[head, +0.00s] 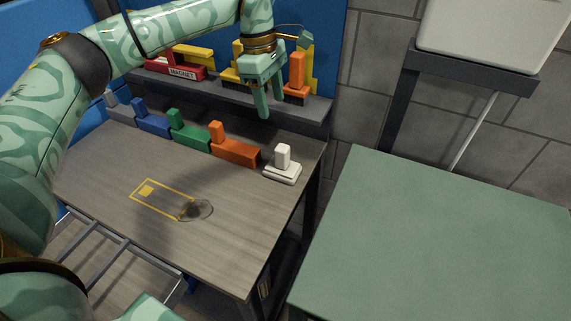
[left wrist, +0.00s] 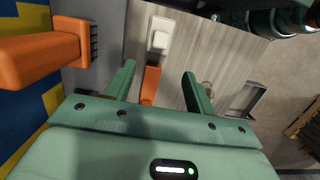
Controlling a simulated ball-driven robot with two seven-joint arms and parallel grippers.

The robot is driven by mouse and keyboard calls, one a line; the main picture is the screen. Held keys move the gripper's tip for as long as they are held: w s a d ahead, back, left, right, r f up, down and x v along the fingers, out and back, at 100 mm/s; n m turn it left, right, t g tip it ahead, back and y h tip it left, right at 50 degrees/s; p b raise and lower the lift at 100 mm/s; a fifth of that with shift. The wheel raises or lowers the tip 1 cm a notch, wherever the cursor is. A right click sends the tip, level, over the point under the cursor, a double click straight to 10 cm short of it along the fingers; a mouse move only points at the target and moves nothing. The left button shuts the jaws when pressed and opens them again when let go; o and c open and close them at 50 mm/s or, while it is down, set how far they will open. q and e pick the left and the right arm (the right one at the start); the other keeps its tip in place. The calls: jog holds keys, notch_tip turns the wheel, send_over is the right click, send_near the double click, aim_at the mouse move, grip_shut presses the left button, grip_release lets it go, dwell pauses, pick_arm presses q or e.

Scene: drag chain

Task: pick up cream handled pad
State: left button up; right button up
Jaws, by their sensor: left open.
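The cream handled pad (head: 282,167) stands on the wooden workbench (head: 225,225) near its right edge, at the right end of a row of blocks. It has a flat base with an upright handle. In the left wrist view the pad (left wrist: 159,36) lies beyond the fingertips, near the top. My left gripper (head: 260,112) hangs above the back of the bench, left of the pad and higher than it. Its fingers (left wrist: 158,78) are apart with nothing held between them. My right gripper is not seen in either view.
Orange (head: 235,150), green (head: 188,134) and blue (head: 152,121) handled blocks stand left of the pad. A shelf (head: 315,110) behind holds a red magnet (head: 180,66) and an orange-handled item (head: 297,75). A green table (head: 440,240) stands right, across a gap. The bench front is mostly clear.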

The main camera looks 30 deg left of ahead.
aim_at(282, 147)
pick_arm(q)
jog(key=f+b, duration=0.1)
jog(key=f, duration=0.2)
jog(key=d+f+b, duration=0.1)
jog(key=f, duration=0.6)
jog(key=shift+w+d+f+b, duration=0.1)
jog(key=shift+d+f+b, duration=0.1)
jog(key=shift+d+b, duration=0.2)
jog(key=f+b, duration=0.1)
jog(key=f, duration=0.1)
jog(key=d+f+b, duration=0.1)
jog(key=f, duration=0.2)
jog(key=shift+d+f, duration=0.1)
jog(key=shift+f, duration=0.1)
jog(key=shift+r, duration=0.15)
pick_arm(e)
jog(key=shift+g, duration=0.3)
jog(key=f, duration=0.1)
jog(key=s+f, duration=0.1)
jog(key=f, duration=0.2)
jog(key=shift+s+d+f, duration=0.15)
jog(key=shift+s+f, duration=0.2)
pick_arm(q)
jog(key=c, duration=1.1)
